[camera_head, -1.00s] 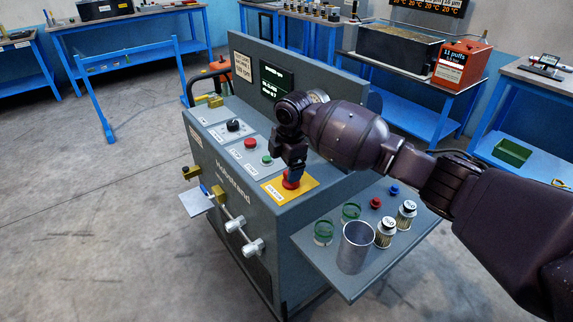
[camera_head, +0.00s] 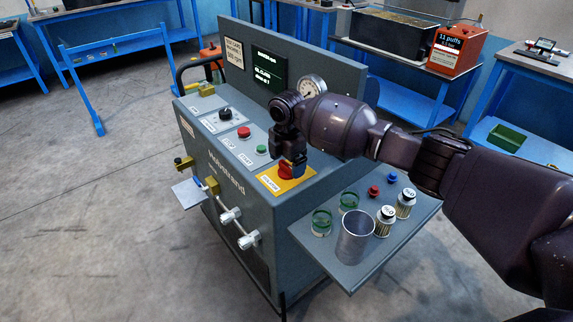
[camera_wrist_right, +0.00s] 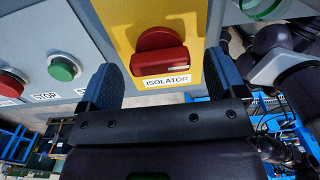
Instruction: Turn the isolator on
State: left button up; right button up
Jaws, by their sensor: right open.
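The isolator is a red rotary knob (camera_head: 285,171) on a yellow plate (camera_head: 268,181) on the machine's sloping top. In the right wrist view the knob (camera_wrist_right: 160,54) has its thick bar lying nearly crosswise, above a label reading ISOLATOR. My right gripper (camera_head: 292,172) is close over the knob and partly hides it. In the right wrist view its open fingers (camera_wrist_right: 163,82) stand apart, one toward each side of the yellow plate, with nothing between them gripped. I cannot tell whether a finger touches the knob. My left gripper is not in view.
Red (camera_head: 244,132) and green (camera_head: 262,150) buttons sit beside the yellow plate. A dark display (camera_head: 269,70) and a gauge (camera_head: 313,86) stand behind. A side shelf (camera_head: 325,262) holds a metal cup (camera_head: 355,238), jars and small knobs.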

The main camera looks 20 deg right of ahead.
jog(key=shift+f, duration=0.6)
jog(key=c, duration=0.9)
jog(key=shift+r, duration=0.1)
